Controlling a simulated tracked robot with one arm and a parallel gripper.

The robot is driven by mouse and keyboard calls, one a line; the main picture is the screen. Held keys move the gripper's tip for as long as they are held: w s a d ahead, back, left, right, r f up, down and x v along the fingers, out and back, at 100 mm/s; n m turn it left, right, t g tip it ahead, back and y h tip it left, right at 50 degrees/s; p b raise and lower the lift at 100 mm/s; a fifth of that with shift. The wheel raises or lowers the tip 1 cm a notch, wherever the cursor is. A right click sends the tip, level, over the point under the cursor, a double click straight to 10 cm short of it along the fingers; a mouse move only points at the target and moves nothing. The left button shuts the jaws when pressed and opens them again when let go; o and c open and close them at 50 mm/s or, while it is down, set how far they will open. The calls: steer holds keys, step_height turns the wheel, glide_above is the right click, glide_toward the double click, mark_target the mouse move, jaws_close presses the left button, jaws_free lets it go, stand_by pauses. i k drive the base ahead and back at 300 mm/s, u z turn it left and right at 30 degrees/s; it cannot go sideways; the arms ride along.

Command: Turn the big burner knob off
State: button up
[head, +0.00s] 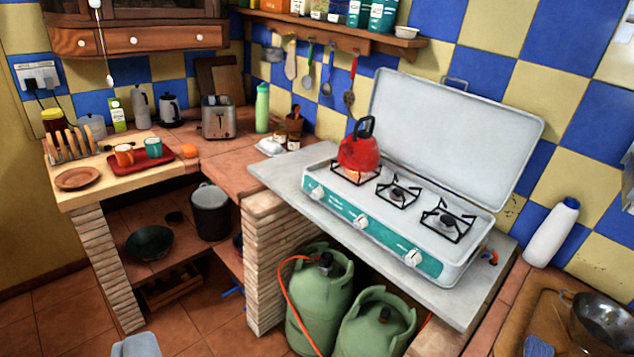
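A white camping stove (405,225) with its lid raised stands on a grey counter slab. Its teal front panel carries three white knobs: a left knob (317,193), a middle knob (360,221) and a right knob (413,258). A red kettle (360,152) sits on the left burner, with an orange flame glow (352,173) beneath it. The middle burner (397,194) and right burner (448,220) are bare and show no flame. The exact knob angles are too small to read.
Green gas bottles (322,295) with an orange hose stand below the slab. A white bottle (552,233) and a metal bowl (600,322) are to the right. The left counter holds a red tray (150,160) and a toaster (217,118). Tiled floor (60,320) shows at lower left.

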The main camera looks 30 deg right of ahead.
mark_target(318, 190)
steer(key=z, duration=0.1)
steer(key=i, duration=1.95)
steer(key=z, duration=0.1)
